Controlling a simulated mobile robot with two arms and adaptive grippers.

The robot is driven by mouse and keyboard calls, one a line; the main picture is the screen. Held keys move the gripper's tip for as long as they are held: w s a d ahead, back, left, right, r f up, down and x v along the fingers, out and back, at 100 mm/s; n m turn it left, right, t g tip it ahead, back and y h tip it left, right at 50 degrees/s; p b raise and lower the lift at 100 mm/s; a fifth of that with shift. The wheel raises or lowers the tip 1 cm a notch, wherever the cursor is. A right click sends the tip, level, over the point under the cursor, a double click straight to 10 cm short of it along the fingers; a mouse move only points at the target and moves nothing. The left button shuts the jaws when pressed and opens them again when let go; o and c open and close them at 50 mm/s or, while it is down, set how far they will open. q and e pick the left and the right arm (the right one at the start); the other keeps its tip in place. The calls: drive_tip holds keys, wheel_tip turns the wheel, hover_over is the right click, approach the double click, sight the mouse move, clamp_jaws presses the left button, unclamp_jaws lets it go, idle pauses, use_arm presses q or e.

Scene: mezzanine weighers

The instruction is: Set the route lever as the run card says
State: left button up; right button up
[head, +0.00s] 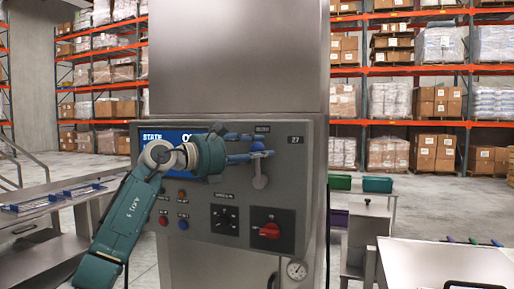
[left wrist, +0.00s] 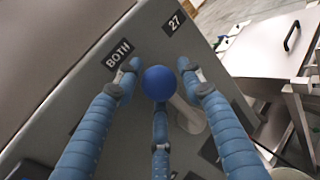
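The route lever, a blue ball knob (head: 257,147) on a pale grey arm, is on the upper right of the grey control panel (head: 200,227). In the left wrist view the knob (left wrist: 160,83) lies between my left gripper's fingertips, below and right of a plate reading BOTH (left wrist: 118,53). My left gripper (head: 245,147) is at the lever with its fingers spread around the knob; it also shows in the left wrist view (left wrist: 158,80). The fingers look apart from the knob, with no clear grip. My right gripper is out of view. I cannot make out a run card.
The panel also has a blue STATE screen (head: 168,142), partly hidden by my left arm, a black dial (head: 224,219), a red rotary switch (head: 270,231) and several buttons. A steel bench (head: 40,225) stands left, a pale table (head: 440,265) right.

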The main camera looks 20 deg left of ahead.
use_arm(q)
clamp_jaws()
drive_tip(key=shift+f, duration=0.1)
drive_tip(key=shift+d, duration=0.1)
